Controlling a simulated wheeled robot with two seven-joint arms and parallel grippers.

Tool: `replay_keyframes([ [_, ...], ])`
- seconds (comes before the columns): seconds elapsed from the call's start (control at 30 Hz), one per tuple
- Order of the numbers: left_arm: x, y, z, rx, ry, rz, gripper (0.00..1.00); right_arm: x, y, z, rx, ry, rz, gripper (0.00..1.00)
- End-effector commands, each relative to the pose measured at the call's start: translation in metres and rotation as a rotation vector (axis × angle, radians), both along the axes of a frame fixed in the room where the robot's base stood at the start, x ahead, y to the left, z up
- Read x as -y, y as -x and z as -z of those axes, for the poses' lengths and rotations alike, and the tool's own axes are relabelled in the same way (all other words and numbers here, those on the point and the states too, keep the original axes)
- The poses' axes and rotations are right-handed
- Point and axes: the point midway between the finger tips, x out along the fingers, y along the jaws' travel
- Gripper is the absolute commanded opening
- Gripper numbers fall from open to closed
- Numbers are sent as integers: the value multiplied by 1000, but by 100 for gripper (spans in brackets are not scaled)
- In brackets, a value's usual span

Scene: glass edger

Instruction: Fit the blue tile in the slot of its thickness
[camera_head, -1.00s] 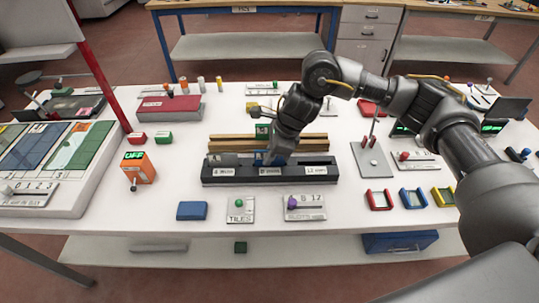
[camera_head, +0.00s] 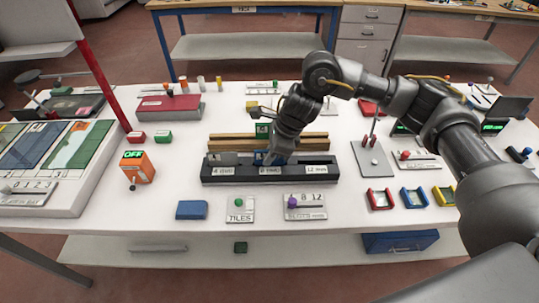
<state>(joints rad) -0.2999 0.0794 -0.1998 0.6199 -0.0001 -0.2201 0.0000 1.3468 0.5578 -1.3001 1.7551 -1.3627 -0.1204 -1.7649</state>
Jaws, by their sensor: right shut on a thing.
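A dark slotted block (camera_head: 225,180) stands in the middle of the white table, with front labels that appear to read 4, 8 and 12 mm. My right gripper (camera_head: 272,160) points down at its middle part and is shut on the blue tile (camera_head: 260,157). Only a small blue part shows beside the fingers. The tile is at the middle slot, but I cannot tell how deep it sits. A greyish piece (camera_head: 222,160) shows at the left slot. My left gripper is not in view.
Wooden rails (camera_head: 228,142) and a green tile (camera_head: 262,130) are just behind the block. A blue flat block (camera_head: 192,210), a TILES panel (camera_head: 240,214) and a slider panel (camera_head: 305,212) lie in front. A grey plate with upright rods (camera_head: 372,165) stands to the right.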

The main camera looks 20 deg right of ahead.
Motion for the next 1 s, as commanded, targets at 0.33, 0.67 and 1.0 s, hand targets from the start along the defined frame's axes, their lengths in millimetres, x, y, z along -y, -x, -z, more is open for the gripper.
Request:
replay_keyframes([
  [0.33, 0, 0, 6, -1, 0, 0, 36, 0, 0, 5, 0, -1, 0, 0],
  [0.67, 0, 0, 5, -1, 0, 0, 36, 0, 0, 4, 0, 0, 0, 32],
  [1.0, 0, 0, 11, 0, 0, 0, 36, 7, 1, -13, 4, -1, -2, 32],
])
